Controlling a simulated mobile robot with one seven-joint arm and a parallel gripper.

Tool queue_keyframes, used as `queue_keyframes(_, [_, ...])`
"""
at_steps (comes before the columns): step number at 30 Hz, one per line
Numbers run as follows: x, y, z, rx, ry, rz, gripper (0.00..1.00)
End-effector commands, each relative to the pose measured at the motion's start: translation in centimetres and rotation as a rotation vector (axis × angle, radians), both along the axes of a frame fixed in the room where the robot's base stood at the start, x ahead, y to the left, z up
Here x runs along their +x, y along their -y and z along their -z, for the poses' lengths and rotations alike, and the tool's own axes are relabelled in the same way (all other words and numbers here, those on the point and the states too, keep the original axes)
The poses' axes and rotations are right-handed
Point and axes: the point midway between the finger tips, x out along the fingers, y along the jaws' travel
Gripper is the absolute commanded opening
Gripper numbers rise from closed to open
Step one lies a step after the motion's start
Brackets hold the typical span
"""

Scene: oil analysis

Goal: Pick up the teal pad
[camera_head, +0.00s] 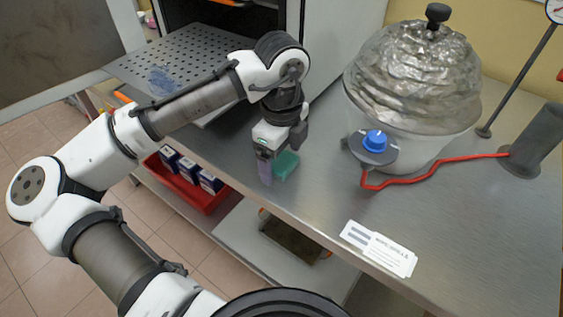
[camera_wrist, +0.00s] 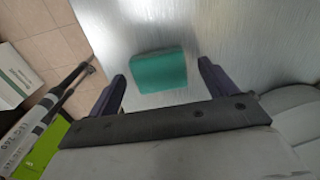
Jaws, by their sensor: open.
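The teal pad (camera_head: 287,163) lies on the metal bench top near its left front edge, partly hidden by my gripper in the head view. In the wrist view the teal pad (camera_wrist: 159,71) lies flat, between and just beyond the two fingers. My gripper (camera_head: 273,172) points down at the pad from above. In the wrist view my gripper (camera_wrist: 161,78) is open, one dark finger on each side, with nothing held. I cannot tell the exact height of the fingers over the bench.
A foil-covered round vessel (camera_head: 412,85) with a blue knob (camera_head: 375,139) and red cable (camera_head: 425,179) stands right of my gripper. A white label card (camera_head: 379,248) lies at the front edge. A red bin (camera_head: 190,186) with boxes is below. Bare bench (camera_head: 320,165) lies right of the pad.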

Motion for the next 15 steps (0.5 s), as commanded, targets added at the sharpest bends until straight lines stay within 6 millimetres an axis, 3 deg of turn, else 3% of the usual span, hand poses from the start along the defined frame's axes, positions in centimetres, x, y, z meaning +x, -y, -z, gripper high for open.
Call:
queue_keyframes(1, [0.00, 0.00, -0.01, 0.000, 0.000, 0.000, 0.82])
queue_keyframes(11, [0.00, 0.00, -0.04, 0.000, 0.000, 0.000, 0.39])
queue_keyframes(15, [0.01, -0.01, -0.04, 0.000, 0.000, 0.000, 0.37])
